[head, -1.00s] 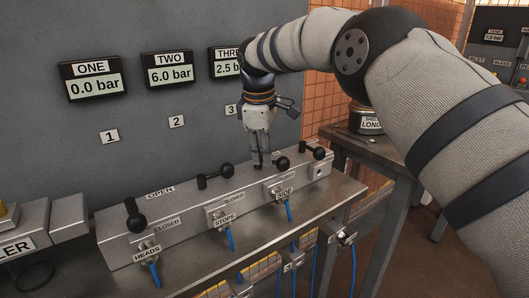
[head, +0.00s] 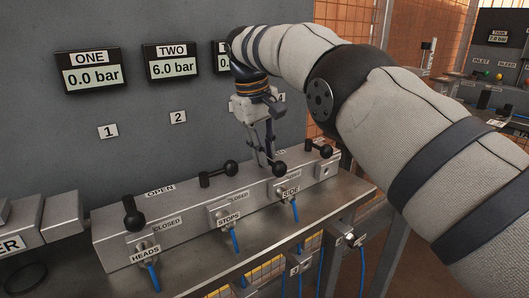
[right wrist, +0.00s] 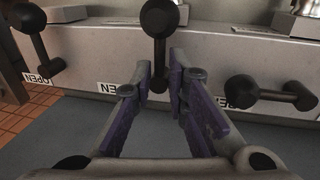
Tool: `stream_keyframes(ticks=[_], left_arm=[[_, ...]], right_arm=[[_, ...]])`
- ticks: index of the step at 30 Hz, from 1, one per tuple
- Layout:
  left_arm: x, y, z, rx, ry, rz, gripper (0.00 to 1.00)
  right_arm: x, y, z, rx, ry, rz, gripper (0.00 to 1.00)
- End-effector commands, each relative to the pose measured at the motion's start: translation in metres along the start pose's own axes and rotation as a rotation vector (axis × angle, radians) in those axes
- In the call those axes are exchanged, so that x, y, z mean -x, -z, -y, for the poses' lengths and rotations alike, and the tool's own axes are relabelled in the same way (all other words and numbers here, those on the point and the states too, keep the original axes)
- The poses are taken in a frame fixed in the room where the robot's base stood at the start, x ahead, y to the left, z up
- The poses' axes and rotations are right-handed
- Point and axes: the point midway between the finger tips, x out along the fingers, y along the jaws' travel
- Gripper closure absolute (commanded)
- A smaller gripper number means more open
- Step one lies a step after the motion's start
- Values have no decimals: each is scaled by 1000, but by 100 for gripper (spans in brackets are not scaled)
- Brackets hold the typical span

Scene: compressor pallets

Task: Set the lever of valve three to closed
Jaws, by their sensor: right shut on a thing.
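Valve three's lever, with its round black knob (head: 279,169), stands on the grey manifold block (head: 115,240) above the SIDE label (head: 291,191). My right gripper (head: 265,162) reaches down from above at this lever's rear end and is shut on it. In the right wrist view, the lever (right wrist: 159,50) runs away from me, knob at the far end, its near end between the fingertips (right wrist: 160,88). It points towards the block's front, roughly as valve one's lever (head: 133,213) does. Display three (head: 222,58) is mostly hidden by my arm; its reading begins with 0. My left gripper is out of view.
Valve two's lever (head: 218,174) lies lengthwise along the block, left of my gripper. Valve four's lever (head: 318,148) is close on the right. Displays one (head: 92,73) and two (head: 171,65) hang on the wall. Blue hoses drop at the front.

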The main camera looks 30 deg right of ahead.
Motion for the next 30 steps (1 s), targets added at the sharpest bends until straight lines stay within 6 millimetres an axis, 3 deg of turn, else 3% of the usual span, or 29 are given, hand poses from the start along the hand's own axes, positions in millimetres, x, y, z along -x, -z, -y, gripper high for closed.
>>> stream_keyframes(ticks=[16, 17, 19, 30], left_arm=[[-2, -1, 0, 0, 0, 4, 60], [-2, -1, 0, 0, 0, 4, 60], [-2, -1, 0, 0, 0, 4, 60], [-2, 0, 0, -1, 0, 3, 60]], right_arm=[[0, 1, -1, -26, -4, 0, 100], [0, 1, -2, -26, -4, 0, 85], [0, 1, -2, -26, -4, 1, 71], [0, 0, 0, -24, -1, 4, 71]])
